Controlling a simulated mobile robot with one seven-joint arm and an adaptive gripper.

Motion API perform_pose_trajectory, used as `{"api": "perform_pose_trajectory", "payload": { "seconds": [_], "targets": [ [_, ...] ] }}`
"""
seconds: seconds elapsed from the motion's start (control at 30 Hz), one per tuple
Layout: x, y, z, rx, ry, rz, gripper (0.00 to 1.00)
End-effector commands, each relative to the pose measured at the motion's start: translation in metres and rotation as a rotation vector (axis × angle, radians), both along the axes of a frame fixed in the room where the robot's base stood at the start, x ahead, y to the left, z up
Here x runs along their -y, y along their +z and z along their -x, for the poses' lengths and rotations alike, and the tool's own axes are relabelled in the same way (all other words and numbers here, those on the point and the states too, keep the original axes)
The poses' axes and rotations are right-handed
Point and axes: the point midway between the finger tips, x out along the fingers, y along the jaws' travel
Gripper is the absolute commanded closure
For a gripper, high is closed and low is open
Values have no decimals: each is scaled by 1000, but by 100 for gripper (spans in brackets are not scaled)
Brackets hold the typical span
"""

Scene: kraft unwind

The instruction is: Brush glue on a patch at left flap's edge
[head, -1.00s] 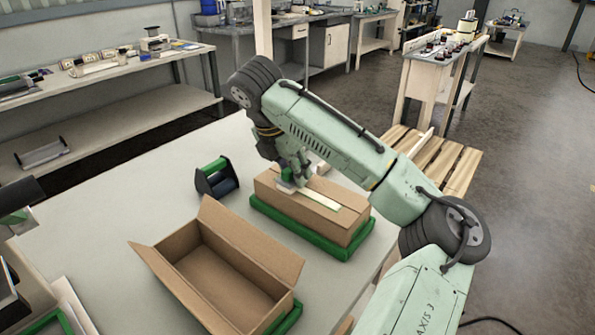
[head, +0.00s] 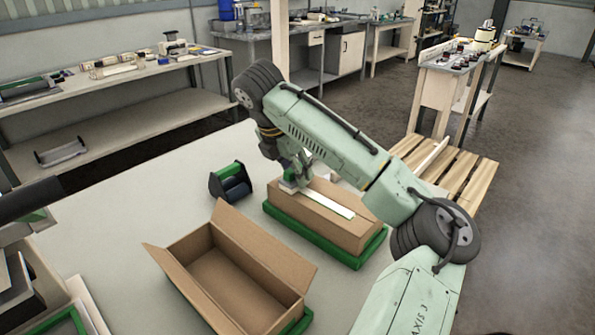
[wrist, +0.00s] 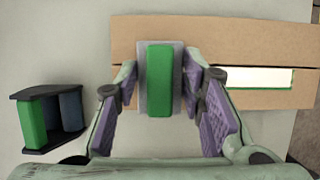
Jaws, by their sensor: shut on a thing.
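My gripper (wrist: 160,120) is shut on a green-handled glue brush (wrist: 160,80) with a flat grey-white pad. In the head view the brush (head: 290,186) is low over the far left end of a closed brown carton (head: 340,230); I cannot tell whether the pad touches. A pale, bright strip (head: 330,204) runs lengthwise between the top flaps and also shows in the wrist view (wrist: 260,77). I cannot tell whether it is glue. My fingers hide part of the flap edge beside the brush.
The carton sits on a green tray (head: 310,240). An open brown carton (head: 225,275) stands nearer, on another green tray. A black roller holder with a green bar (head: 230,182) stands left of the closed carton. Bare grey tabletop (head: 130,215) lies left of these.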

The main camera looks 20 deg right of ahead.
Motion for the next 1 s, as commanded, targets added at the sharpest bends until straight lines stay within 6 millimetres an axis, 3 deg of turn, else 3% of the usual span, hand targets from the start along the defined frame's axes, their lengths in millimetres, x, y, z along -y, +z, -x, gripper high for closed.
{"api": "perform_pose_trajectory", "payload": {
  "seconds": [0.17,0.7,1.0],
  "targets": [
    [1,3,0,0,-1,1,86],
    [1,55,0,2,-2,2,86],
    [0,60,0,0,-1,0,86]
  ]
}}
